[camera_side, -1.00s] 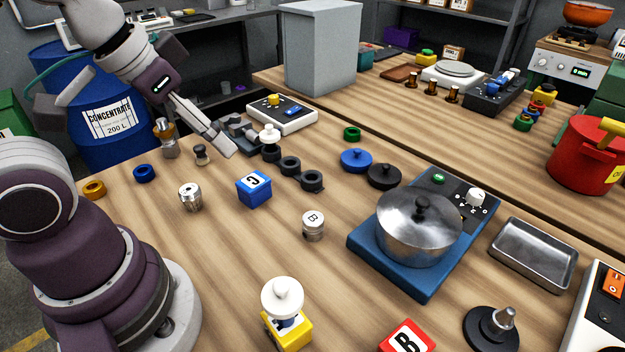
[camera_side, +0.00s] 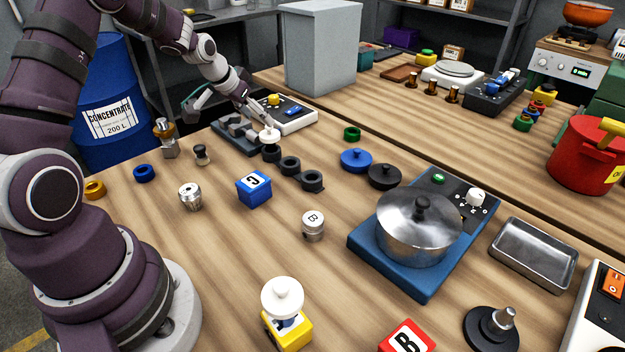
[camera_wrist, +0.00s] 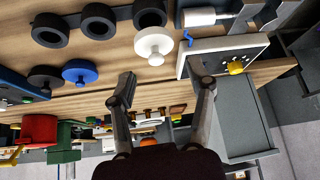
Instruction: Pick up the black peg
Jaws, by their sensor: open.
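A small dark upright piece with a lighter collar (camera_side: 201,155) stands at the left of the table in the side view. It is the closest match to a black peg, but I cannot be sure. It does not show clearly in the wrist view. My gripper (camera_side: 262,119) is at the back of the table, close to a white knobbed lid (camera_side: 269,136) and well to the right of the dark piece. In the wrist view my gripper (camera_wrist: 166,85) has its two fingers apart with nothing held between them. The white lid (camera_wrist: 155,44) lies beyond the fingertips there.
Several black rings (camera_side: 290,166) lie in a row near my gripper. A white control box (camera_side: 290,116) and a grey fixture (camera_side: 238,135) stand close by. A metal piece with a brass top (camera_side: 166,138) stands beside the dark piece. Blue (camera_side: 356,160) and black (camera_side: 384,176) lids lie to the right.

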